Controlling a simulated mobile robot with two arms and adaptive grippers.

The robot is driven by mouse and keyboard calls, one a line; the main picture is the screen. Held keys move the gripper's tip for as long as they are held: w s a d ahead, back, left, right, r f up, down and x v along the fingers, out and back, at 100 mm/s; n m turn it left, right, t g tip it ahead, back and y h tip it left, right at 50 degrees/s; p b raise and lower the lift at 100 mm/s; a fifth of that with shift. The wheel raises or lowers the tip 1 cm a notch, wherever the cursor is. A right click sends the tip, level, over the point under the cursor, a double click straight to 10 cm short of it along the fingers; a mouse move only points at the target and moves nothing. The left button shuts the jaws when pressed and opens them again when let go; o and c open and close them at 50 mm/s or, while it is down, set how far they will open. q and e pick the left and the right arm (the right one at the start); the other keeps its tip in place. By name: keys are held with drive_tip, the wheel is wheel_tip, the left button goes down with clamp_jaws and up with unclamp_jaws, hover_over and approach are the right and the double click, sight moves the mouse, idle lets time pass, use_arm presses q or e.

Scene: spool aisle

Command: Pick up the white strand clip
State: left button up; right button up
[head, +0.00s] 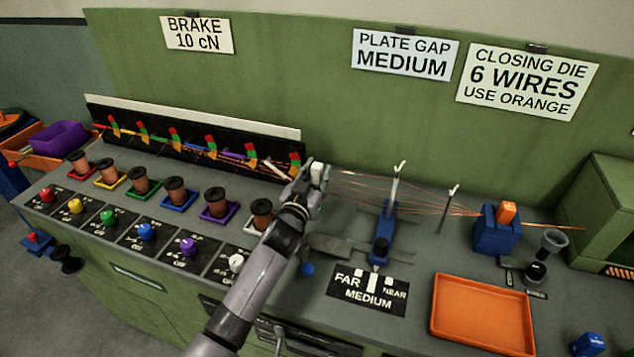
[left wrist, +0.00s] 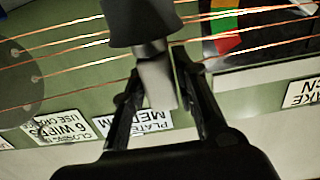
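My left gripper (head: 318,178) is above the back of the bench, at the left end of the copper wires. In the left wrist view its two dark fingers (left wrist: 158,85) stand apart, one on each side of a pale grey-white block (left wrist: 157,82). This may be the white strand clip; I cannot tell for sure, nor whether the fingers press on it. A dark rounded part (left wrist: 140,22) adjoins the block. A white arm (head: 275,168) lies by the last red-green gauge, left of the gripper. My right gripper is not in view.
Copper wires (head: 430,205) run right to a blue block with an orange die (head: 507,212). Spools (head: 216,203) and coloured knobs, the last one white (head: 236,262), line the left bench. A blue slider (head: 381,248) and an orange tray (head: 482,347) are on the right.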

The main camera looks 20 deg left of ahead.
use_arm(q)
clamp_jaws()
drive_tip(key=shift+r, duration=0.15)
wheel_tip(320, 180, up, 20)
idle(0.6)
